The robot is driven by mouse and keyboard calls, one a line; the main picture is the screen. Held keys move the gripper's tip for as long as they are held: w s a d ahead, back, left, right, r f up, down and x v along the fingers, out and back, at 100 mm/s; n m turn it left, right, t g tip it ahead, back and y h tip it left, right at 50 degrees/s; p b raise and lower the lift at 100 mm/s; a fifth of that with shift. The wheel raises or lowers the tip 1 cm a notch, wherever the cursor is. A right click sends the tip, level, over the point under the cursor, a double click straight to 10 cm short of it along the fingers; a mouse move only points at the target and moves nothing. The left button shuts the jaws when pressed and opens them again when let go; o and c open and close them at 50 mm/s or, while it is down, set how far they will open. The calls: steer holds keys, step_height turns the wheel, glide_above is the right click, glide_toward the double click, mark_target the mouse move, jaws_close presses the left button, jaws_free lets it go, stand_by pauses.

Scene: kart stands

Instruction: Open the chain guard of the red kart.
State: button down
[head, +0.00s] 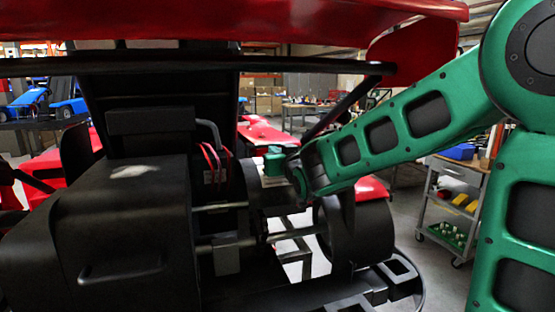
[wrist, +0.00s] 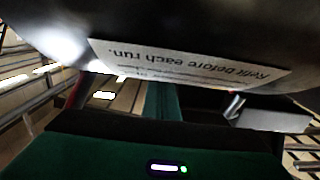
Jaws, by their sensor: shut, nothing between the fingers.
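The red kart (head: 340,14) fills the head view, seen from close up. A large black housing (head: 110,215) with a bar handle (head: 120,271) is at the lower left; it looks closed. A black rounded part (head: 246,195) sits on the axle to its right. I cannot tell for sure which one is the chain guard. My gripper (head: 273,160) is by that rounded part, mostly hidden by my green arm. In the wrist view my gripper (wrist: 163,105) is shut and empty under a dark curved surface (wrist: 200,28) with a label (wrist: 185,68) reading "Refit before each run." Contact is unclear.
A black bar (head: 180,65) crosses above the housing, under the red bodywork. A black wheel (head: 358,230) is right of the axle. A tool cart (head: 450,200) stands at the right, with open floor beside it. A blue kart (head: 28,104) is far left.

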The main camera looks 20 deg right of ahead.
steer(key=shift+w, duration=1.7)
steer(key=shift+w, duration=0.1)
